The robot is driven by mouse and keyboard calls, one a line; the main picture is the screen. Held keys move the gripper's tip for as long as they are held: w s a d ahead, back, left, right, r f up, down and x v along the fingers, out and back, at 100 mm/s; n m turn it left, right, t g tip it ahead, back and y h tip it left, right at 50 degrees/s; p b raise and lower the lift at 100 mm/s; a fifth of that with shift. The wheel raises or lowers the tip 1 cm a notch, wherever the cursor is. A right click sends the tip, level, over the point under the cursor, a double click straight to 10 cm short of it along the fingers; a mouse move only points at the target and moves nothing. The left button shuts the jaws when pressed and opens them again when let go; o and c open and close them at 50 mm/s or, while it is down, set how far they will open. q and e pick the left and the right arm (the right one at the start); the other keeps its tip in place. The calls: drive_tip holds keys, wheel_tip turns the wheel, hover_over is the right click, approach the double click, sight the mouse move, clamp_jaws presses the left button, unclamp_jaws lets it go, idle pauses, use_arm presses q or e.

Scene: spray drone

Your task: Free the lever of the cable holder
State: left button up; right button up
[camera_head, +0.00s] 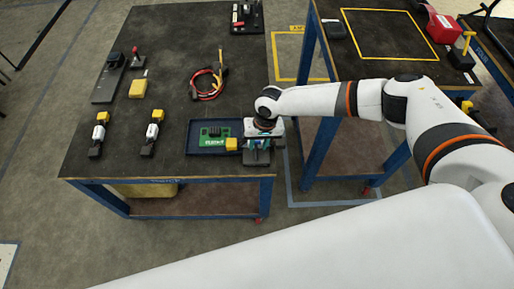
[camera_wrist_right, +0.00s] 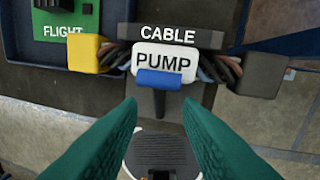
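The cable holder shows in the right wrist view as a dark bar marked CABLE (camera_wrist_right: 170,36) above a white block marked PUMP (camera_wrist_right: 166,62). A blue lever (camera_wrist_right: 158,79) lies across the block's lower edge, with a dark stem below it. A yellow connector (camera_wrist_right: 88,53) is at the holder's left and a black connector (camera_wrist_right: 262,74) at its right, with wires between. My right gripper (camera_wrist_right: 158,104) is open, its green fingers spread on either side of the stem, below the lever. Contact cannot be told. In the head view my right gripper (camera_head: 257,154) largely hides the holder. My left gripper is not in view.
A dark blue tray (camera_head: 196,137) with a green FLIGHT board (camera_head: 213,141) adjoins the holder's left. Two cable connectors (camera_head: 152,132), a yellow block (camera_head: 137,89) and a red-black cable loop (camera_head: 207,84) lie on the dark table (camera_head: 180,50). A second table (camera_head: 385,60) stands right.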

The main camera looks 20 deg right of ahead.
sight(256, 151)
drive_tip(key=shift+a+f, duration=0.15)
drive_tip(key=shift+f, duration=0.65)
drive_tip(key=shift+a+f, duration=0.15)
drive_tip(key=shift+f, duration=0.65)
clamp_jaws()
